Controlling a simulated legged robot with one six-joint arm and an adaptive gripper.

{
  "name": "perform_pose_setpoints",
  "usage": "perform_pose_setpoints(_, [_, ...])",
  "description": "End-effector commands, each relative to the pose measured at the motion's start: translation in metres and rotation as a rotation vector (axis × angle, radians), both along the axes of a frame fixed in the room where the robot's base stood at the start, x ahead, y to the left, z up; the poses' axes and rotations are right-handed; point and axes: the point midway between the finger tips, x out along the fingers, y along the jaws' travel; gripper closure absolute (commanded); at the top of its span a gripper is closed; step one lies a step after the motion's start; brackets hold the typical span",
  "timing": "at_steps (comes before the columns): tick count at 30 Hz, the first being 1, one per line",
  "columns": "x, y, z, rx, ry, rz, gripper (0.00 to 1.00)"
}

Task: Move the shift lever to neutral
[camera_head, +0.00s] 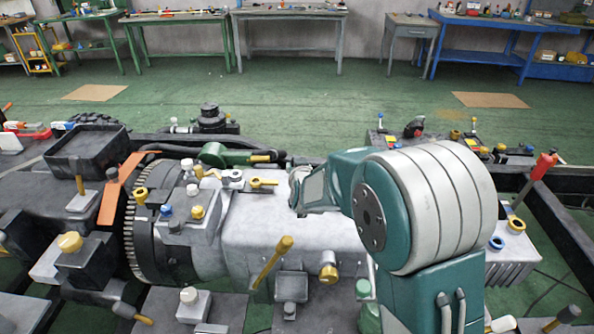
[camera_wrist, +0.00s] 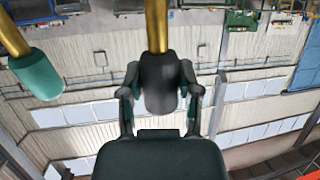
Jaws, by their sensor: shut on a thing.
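In the wrist view, my gripper (camera_wrist: 160,88) is shut on the black knob (camera_wrist: 158,68) of a lever, one finger on each side of it. The lever's gold shaft (camera_wrist: 156,25) runs from the knob to the top of the picture. A second gold lever with a green knob (camera_wrist: 38,75) stands to the left, apart from my gripper. In the head view, my teal and grey arm covers the right middle, and my gripper and the held knob cannot be made out. The lever's base is hidden, so its gear position cannot be told.
The grey gearbox housing (camera_head: 255,230) lies left of my arm. A gold lever (camera_head: 272,262) rises from its near side. A red-handled lever (camera_head: 541,170) stands to the right by the black frame rail (camera_head: 570,235). The green floor (camera_head: 300,100) behind is mostly clear.

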Motion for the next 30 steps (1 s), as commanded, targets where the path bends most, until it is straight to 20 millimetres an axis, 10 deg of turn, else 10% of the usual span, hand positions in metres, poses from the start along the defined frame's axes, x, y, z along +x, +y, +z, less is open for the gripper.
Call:
perform_pose_setpoints(10, [0.001, 0.001, 0.0, 0.001, 0.008, 0.002, 1.0])
perform_pose_setpoints(11, [0.001, 0.001, 0.0, 0.001, 0.008, 0.002, 0.47])
perform_pose_setpoints(13, [0.001, 0.001, 0.0, 0.001, 0.008, 0.002, 0.21])
perform_pose_setpoints(30, [-0.016, -0.002, 0.007, 0.002, 0.005, 0.001, 0.21])
